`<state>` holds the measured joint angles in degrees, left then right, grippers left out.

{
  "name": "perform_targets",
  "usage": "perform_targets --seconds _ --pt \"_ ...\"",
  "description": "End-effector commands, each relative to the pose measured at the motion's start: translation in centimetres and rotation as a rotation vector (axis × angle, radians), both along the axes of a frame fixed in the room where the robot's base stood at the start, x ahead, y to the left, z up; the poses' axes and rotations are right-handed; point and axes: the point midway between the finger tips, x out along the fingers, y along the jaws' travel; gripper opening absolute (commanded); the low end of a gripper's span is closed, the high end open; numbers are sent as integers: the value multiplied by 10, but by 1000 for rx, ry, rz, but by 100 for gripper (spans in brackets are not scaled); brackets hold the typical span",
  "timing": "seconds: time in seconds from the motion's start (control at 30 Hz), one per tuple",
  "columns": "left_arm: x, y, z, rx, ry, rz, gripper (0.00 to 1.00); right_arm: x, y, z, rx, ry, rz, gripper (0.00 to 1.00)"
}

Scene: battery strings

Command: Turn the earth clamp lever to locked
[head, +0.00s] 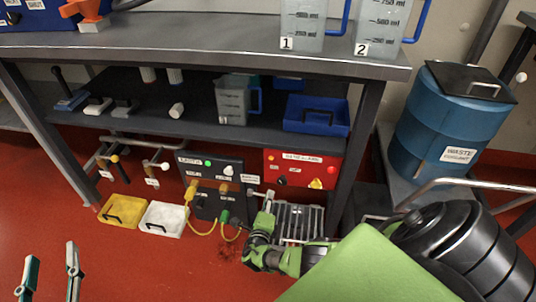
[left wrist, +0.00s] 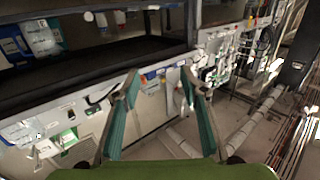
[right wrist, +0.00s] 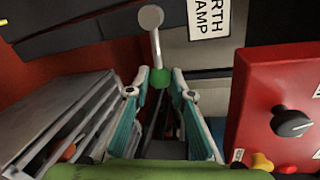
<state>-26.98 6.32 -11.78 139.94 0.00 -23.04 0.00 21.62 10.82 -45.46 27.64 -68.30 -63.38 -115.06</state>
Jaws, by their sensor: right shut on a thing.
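The earth clamp lever (right wrist: 156,45) is a pale metal rod with a round grey end and a green ball (right wrist: 160,77). The ball sits between the fingertips of my right gripper (right wrist: 160,84), which is shut on it. In the head view the lever (head: 269,195) shows small beside the dark panel, with my right gripper (head: 267,215) in front. The white earth clamp label (right wrist: 209,18) is partly in view next to the lever; no locked mark is legible. My left gripper (head: 50,268) is open and empty, away from the panel; its spread fingers show in the left wrist view (left wrist: 161,82).
A red box (right wrist: 283,110) with a dark knob stands close at the right of my right gripper. A slatted grey rack (right wrist: 62,120) is at its left. The bench (head: 200,35) and its shelf overhang the panel (head: 213,190). Yellow (head: 123,224) and white (head: 163,233) trays lie on the floor.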

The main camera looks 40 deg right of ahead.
Motion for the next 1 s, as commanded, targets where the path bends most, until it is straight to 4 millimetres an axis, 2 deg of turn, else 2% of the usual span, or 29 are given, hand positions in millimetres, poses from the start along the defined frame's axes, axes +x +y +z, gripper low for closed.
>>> perform_targets --seconds 0.2,0.33,0.5,0.87,0.9,0.93,1.0 --pt "-6 6 -33 40 155 11 40 0 1 6 -43 52 0 0" --pt "-9 9 -45 52 207 14 40 0 1 7 -57 68 0 0" --pt "-11 10 -51 59 237 16 40 0 1 7 -66 78 1 0" --pt "-11 10 -52 60 240 16 40 1 1 8 -68 79 1 0" --pt "-11 10 -52 60 239 16 40 1 1 8 -68 79 1 32" --pt "-11 10 -52 60 239 16 40 1 1 8 -68 79 1 38" --pt "-11 10 -52 60 239 16 40 1 1 8 -67 78 1 38"
